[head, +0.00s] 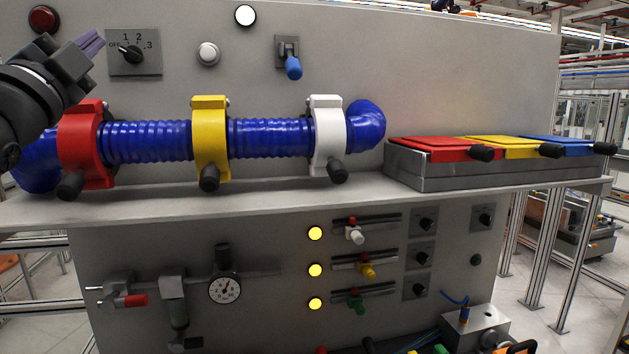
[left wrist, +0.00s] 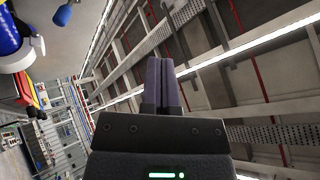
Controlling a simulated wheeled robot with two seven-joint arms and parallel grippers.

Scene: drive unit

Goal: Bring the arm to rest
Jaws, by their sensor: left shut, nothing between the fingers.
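My left gripper (head: 92,42) is at the upper left of the head view, in front of the grey panel and just left of the rotary switch (head: 131,54). Its purple-grey fingers are together and hold nothing. In the left wrist view the shut fingers (left wrist: 162,84) point up toward the ceiling beams. My left arm comes in from the left edge, above the red clamp (head: 86,145) and in front of part of the panel. My right gripper is not in view.
A blue ribbed hose (head: 146,141) runs along the shelf through the red, yellow (head: 211,140) and white (head: 327,135) clamps. A box with coloured lids (head: 440,149) stands at right. A blue-tipped lever (head: 293,67) sticks out of the panel. The panel's upper right is bare.

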